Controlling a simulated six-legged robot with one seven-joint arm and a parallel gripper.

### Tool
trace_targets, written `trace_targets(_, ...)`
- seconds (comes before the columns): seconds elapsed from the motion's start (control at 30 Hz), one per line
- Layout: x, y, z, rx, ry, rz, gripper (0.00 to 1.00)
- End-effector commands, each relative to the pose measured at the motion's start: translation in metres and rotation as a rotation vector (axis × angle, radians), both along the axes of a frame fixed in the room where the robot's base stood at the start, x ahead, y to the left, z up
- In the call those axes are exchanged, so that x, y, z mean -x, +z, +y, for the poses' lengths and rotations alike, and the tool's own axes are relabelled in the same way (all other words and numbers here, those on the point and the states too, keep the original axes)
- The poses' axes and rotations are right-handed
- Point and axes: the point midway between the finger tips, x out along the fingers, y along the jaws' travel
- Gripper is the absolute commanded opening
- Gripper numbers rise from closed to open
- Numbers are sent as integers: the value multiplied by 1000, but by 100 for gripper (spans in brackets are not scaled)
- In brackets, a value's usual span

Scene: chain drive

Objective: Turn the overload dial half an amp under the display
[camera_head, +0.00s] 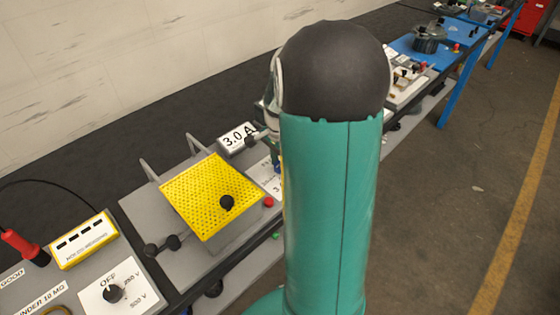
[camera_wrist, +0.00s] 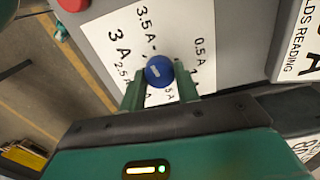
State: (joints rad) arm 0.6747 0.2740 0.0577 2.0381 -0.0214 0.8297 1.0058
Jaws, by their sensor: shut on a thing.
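The overload dial is a round blue knob (camera_wrist: 160,71) on a white scale plate (camera_wrist: 100,38) in the wrist view. Its printed marks include 3.5 A, 3 A, 2.5 A and 0.5 A; others are partly hidden. A small pale mark shows on the knob, left of its middle, but I cannot tell exactly which number it points to. My gripper (camera_wrist: 160,80) is shut on the knob, one green finger on each side. The display (camera_head: 238,138) reads 3.0 A in the head view. My teal arm hides most of the dial plate there.
A yellow perforated guard (camera_head: 208,190) stands left of the dial plate, with a red button (camera_head: 268,202) near it. A meter with an OFF switch (camera_head: 113,293) is at lower left. Floor to the right is open.

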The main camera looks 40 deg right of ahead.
Motion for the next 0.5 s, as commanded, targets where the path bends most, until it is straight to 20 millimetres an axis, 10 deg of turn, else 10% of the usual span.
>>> trace_targets(0.5, -1, 0, 1, -1, 476, 0, 9)
